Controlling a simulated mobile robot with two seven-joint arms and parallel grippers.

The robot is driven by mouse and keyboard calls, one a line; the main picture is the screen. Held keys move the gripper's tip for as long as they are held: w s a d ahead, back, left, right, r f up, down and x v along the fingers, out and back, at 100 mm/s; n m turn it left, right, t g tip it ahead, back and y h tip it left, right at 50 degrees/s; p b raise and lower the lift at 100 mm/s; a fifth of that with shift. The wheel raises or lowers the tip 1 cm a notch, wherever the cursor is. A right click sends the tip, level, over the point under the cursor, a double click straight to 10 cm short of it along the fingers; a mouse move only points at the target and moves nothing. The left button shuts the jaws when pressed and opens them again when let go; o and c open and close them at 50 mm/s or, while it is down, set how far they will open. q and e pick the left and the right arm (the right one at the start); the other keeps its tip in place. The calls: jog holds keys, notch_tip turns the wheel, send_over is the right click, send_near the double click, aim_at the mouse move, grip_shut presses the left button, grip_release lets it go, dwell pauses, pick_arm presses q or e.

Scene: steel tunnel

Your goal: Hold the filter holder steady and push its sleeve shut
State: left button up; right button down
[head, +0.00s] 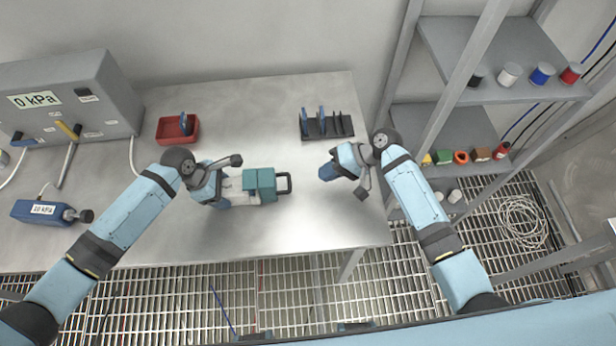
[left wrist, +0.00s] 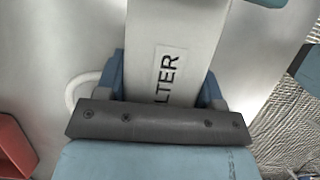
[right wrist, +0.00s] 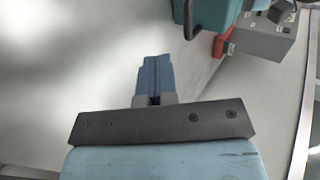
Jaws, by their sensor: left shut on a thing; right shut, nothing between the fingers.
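The filter holder (head: 234,189) lies on the metal table, with a pale grey body and a "FILTER" label that shows in the left wrist view (left wrist: 176,62). Its teal sleeve (head: 260,185) is at the right end and carries a dark loop handle (head: 284,184). My left gripper (head: 215,192) is shut on the holder's grey body at its left part. My right gripper (head: 326,172) is shut and empty, to the right of the handle and apart from it. In the right wrist view its closed fingers (right wrist: 154,78) point toward bare table, with the teal sleeve (right wrist: 232,10) at the top.
A red tray (head: 163,137) with a blue item stands behind the holder. A dark rack (head: 340,135) with blue pieces stands behind my right gripper. The table front is clear.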

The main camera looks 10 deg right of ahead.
pick_arm(q)
jog(key=shift+a, duration=0.1)
pick_arm(e)
jog(key=v, duration=0.5)
jog(key=shift+d+r, duration=0.25)
jog(key=shift+d, duration=0.05)
pick_arm(q)
jog(key=o, duration=1.1)
